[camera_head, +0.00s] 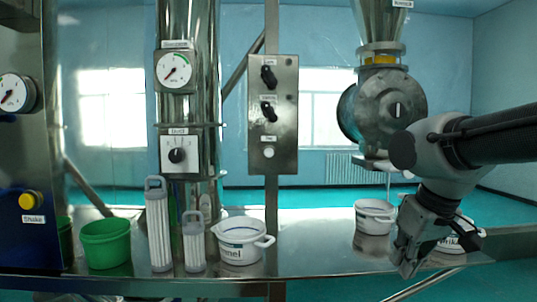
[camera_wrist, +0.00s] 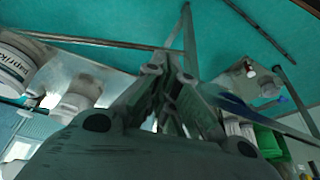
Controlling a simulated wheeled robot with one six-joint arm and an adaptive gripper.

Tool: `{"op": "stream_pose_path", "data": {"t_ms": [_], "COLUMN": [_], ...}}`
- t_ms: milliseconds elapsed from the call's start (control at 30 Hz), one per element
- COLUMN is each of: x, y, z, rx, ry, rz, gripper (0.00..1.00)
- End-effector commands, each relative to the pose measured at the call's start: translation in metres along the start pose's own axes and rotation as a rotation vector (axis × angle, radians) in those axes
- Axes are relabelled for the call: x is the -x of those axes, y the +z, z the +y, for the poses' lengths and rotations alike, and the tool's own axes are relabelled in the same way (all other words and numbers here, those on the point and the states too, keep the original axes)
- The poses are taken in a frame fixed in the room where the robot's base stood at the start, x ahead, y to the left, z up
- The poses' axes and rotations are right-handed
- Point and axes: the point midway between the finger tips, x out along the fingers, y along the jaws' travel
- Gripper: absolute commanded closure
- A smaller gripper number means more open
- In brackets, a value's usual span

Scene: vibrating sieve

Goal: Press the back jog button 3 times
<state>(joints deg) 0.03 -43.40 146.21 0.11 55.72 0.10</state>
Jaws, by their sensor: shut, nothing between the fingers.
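A grey control panel (camera_head: 273,115) hangs on a post at the middle of the head view. It carries two black knobs (camera_head: 268,92) and a round white button (camera_head: 268,152) below them, whose small label I cannot read surely. A yellow button (camera_head: 28,201) labelled Shake is at the far left. I cannot tell from the labels which one is the back jog button. My gripper (camera_head: 406,265) is shut and empty, low over the bench at the right, well apart from both buttons. The wrist view shows its closed fingers (camera_wrist: 170,75) and no button.
The steel bench (camera_head: 320,245) bears green buckets (camera_head: 107,243), two white ribbed filters (camera_head: 158,225), a white labelled tub (camera_head: 240,240) and another tub (camera_head: 375,216). A paprika tub (camera_wrist: 14,65) shows in the wrist view. The bench between the middle tubs is clear.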

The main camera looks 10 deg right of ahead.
Motion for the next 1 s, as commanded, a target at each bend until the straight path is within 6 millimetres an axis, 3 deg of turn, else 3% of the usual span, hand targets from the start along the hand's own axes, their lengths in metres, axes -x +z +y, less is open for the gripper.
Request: {"op": "stream_pose_path", "data": {"t_ms": [367, 567, 767, 1000], "x": [0.000, -0.017, -0.021, -0.016], "y": [0.000, -0.015, -0.098, -0.203], "z": [-0.001, -0.027, -0.068, -0.127], "rx": [0.007, 0.121, 0.326, 0.462], "ry": [-0.003, -0.039, -0.016, 0.012], "rz": [0.000, -0.076, -0.048, 0.112], "gripper": [1.00, 1.00, 1.00, 1.00]}}
